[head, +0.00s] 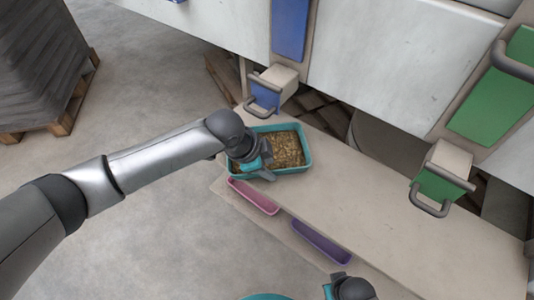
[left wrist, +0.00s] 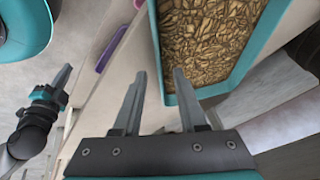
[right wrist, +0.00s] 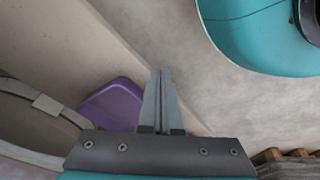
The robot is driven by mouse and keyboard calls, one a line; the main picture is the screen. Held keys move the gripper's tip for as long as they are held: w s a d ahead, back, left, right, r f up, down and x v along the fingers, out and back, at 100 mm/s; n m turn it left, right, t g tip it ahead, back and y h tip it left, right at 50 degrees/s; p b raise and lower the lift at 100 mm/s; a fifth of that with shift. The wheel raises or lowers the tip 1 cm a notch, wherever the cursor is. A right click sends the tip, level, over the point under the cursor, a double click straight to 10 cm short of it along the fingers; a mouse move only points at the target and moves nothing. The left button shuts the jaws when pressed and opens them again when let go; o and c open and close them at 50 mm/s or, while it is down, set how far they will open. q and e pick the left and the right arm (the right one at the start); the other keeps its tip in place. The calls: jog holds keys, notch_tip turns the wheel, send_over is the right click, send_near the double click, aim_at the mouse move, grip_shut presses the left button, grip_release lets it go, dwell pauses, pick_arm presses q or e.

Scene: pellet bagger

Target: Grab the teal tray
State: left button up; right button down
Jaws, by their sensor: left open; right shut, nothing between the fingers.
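The teal tray (head: 308,157), filled with brown pellets (head: 288,148), sits on the beige bench at its left end. My left gripper (head: 262,171) is over the tray's left, near side and hides part of it. In the left wrist view my left gripper (left wrist: 160,74) is open, with its fingertips at the tray's wall (left wrist: 163,65). One fingertip overlaps the wall in the picture; I cannot tell whether the wall lies between the fingers. My right gripper (right wrist: 161,75) is shut and empty, away from the tray, near the bottom edge of the head view.
A pink bin (head: 253,197) and a purple bin (head: 320,243) sit along the bench's front. Blue (head: 265,95) and green (head: 436,184) handled spouts stand behind it. The bench (head: 385,205) right of the tray is clear. A stacked pallet (head: 40,65) stands at left.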

aim_at(273, 171)
pick_arm(q)
jog(key=shift+b+x, duration=0.55)
jog(key=shift+x, duration=0.45)
jog(key=shift+w+d+f+b, duration=0.15)
jog(key=shift+d+f+b, duration=0.2)
jog(key=shift+f, duration=0.25)
pick_arm(e)
jog(key=shift+w+a+r, duration=0.25)
jog(key=shift+w+r, duration=0.05)
jog(key=shift+r, duration=0.35)
jog(key=shift+w+a+r, duration=0.2)
jog(key=shift+w+r, duration=0.15)
jog(key=shift+r, duration=0.35)
jog(key=shift+w+a+r, duration=0.25)
jog(key=shift+w+r, duration=0.05)
jog(key=shift+r, duration=0.35)
pick_arm(q)
grip_shut()
